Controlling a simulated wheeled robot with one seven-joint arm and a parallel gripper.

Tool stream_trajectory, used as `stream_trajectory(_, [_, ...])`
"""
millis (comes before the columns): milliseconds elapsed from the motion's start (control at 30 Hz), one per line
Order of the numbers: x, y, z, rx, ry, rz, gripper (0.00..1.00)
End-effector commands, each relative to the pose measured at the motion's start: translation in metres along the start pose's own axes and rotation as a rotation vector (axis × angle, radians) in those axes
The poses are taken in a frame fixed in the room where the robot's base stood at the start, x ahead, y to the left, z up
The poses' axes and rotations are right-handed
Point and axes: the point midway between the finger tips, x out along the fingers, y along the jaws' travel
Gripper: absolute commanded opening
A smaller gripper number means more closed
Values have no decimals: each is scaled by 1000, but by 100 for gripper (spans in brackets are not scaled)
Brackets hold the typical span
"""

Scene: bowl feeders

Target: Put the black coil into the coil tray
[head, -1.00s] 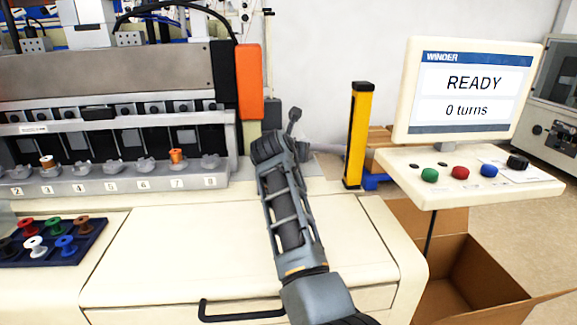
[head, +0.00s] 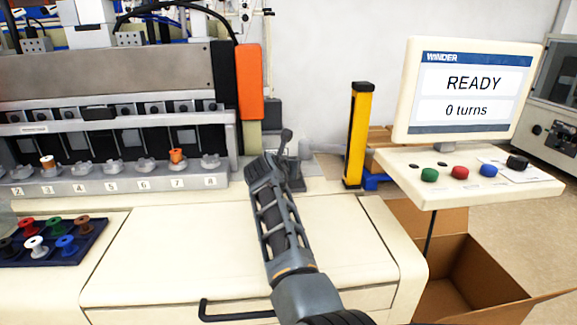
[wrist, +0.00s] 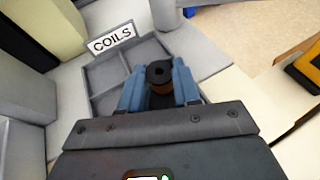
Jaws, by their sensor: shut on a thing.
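In the wrist view my gripper (wrist: 161,88) is shut on the black coil (wrist: 160,72). The coil shows a dark round top with a centre hole and a brownish winding below, between two blue fingers. The grey coil tray (wrist: 100,76), with a COILS label and several compartments, lies below and around the coil. The coil appears over the tray; its height above it and the compartment under it cannot be told.
A yellow post (head: 358,135) stands right of my arm, with the winder screen (head: 467,90) and button panel (head: 470,175) beyond. The winding machine (head: 110,90) fills the left. A navy tray of coloured spools (head: 85,252) sits at lower left. An open cardboard box (head: 465,275) stands right.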

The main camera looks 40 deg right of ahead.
Motion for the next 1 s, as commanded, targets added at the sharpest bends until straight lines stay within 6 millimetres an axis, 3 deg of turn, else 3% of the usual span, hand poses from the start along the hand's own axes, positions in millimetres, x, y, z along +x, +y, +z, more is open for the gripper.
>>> stream_trajectory(300, [0,0,-1,-1,0,0,57])
stream_trajectory(633, [-3,0,1,-2,-1,0,57])
stream_trajectory(767, [-19,0,1,-4,-3,-1,57])
stream_trajectory(1000, [-68,0,1,-2,-3,2,57])
